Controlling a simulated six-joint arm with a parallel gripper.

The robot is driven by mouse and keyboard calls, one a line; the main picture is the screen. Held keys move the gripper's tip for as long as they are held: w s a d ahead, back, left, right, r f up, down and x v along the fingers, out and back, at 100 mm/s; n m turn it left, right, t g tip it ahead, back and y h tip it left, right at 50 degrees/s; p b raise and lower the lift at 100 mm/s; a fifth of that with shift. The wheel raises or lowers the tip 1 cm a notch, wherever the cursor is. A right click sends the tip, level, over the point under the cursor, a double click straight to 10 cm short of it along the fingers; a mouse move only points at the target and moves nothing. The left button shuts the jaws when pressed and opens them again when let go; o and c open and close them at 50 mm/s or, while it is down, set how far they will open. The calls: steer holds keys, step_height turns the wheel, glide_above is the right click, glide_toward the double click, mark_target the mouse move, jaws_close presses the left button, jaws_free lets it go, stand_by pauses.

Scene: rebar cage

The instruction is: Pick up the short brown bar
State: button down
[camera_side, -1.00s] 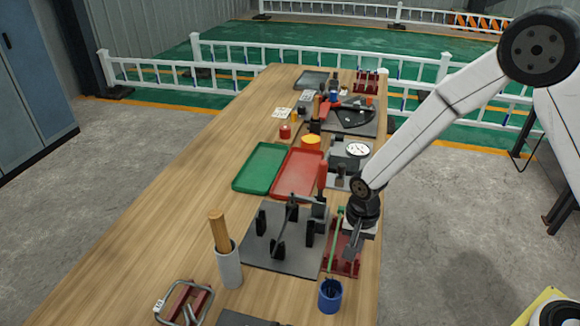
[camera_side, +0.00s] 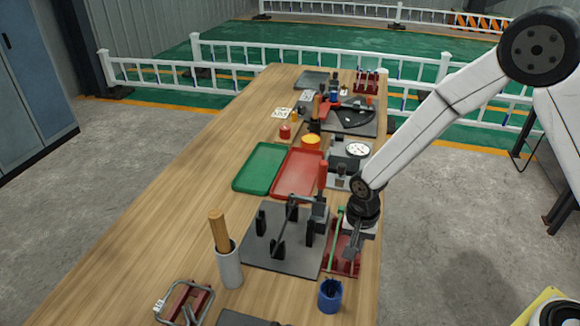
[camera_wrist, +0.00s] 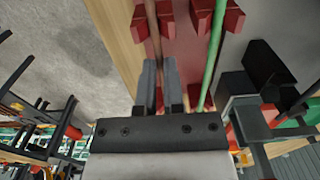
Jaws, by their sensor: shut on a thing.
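The short brown bar (camera_wrist: 153,28) shows in the wrist view, running between a pair of red blocks and down to my gripper (camera_wrist: 159,66). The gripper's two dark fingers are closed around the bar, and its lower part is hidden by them. The bar still lies along the red rack (camera_wrist: 182,42). In the side view my gripper (camera_side: 353,247) is low over the red rack (camera_side: 342,264), and it hides the brown bar there.
A green bar (camera_wrist: 213,50) lies in the same rack, just right of my fingers in the wrist view. In the side view a grey plate with black posts (camera_side: 262,252) is left of the rack. A blue cup (camera_side: 329,296) stands in front. Red tray (camera_side: 297,174) and green tray (camera_side: 258,168) lie farther back.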

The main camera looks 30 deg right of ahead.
steer(key=shift+r, duration=0.1)
stand_by(0.3)
steer(key=shift+r, duration=0.6)
steer(key=s+d+r, duration=0.2)
steer(key=s+r, duration=0.9)
steer(key=s, duration=0.2)
steer(key=shift+s+d+r, duration=0.3)
steer(key=shift+s, duration=0.1)
steer(key=shift+r, duration=0.1)
